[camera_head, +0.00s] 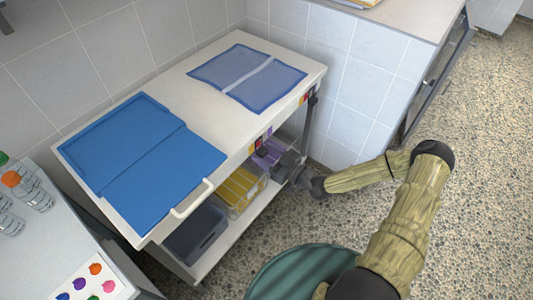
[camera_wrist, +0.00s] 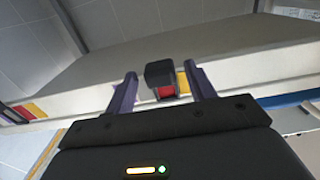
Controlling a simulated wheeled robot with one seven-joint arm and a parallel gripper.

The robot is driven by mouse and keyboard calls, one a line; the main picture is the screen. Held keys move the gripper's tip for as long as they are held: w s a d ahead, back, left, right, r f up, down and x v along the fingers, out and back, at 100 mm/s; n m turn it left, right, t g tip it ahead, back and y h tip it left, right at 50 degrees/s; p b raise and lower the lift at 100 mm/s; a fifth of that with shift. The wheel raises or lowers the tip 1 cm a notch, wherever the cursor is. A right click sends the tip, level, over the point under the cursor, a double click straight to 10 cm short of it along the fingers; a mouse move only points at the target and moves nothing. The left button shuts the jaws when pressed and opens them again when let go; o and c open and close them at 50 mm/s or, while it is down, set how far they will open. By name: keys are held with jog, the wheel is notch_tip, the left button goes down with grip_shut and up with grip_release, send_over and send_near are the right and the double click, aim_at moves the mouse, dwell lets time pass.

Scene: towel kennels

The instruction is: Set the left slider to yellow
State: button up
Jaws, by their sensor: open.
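The left slider's dark knob (camera_wrist: 160,74) stands in the wrist view between the two fingers of my gripper (camera_wrist: 164,90), with gaps at both sides. Red shows directly at the knob and a yellow patch (camera_wrist: 183,82) lies just to its right. In the head view the left slider's colour strip (camera_head: 262,137) is on the front edge of the white cart (camera_head: 223,165). My gripper (camera_head: 270,157) is open, just below and in front of that strip.
A second colour strip (camera_head: 306,97) is farther right on the cart edge. A white handle (camera_head: 193,199) sticks out left of my gripper, by the blue mat (camera_head: 140,160). A yellow-filled bin (camera_head: 240,188) and a dark bin (camera_head: 196,232) stand on the shelf below.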

grip_shut()
jog(key=s+a+p, duration=0.1)
jog(key=s+a, duration=0.1)
jog(key=s, duration=0.1)
jog(key=shift+a, duration=0.15)
dwell(0.3)
grip_release()
